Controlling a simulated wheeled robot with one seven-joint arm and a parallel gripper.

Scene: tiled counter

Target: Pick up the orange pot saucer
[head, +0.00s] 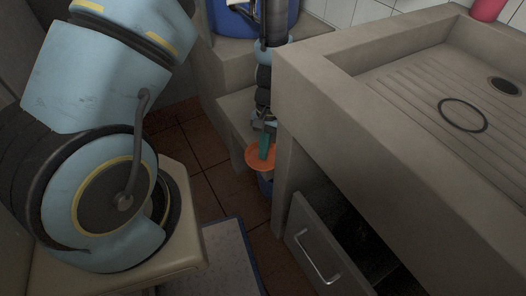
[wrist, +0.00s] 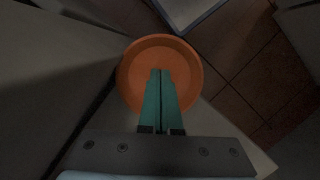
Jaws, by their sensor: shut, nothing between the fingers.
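The orange pot saucer (head: 254,161) shows low beside the counter in the head view, partly hidden behind my gripper. In the wrist view the round saucer (wrist: 138,72) faces the camera, with its rim and much of its inside in sight. My gripper (wrist: 161,72) has two green fingers closed together, with nothing between them. The fingertips lie over the middle of the saucer; I cannot tell whether they touch it. In the head view the gripper (head: 264,146) points down at the saucer.
A blue object (head: 267,185) shows just under the saucer. The stone counter (head: 300,110) stands close on the right, with an open drawer (head: 322,250) below it. A pale mat (head: 230,258) with a blue edge lies on the tiled floor. A black ring (head: 463,115) lies in the sink.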

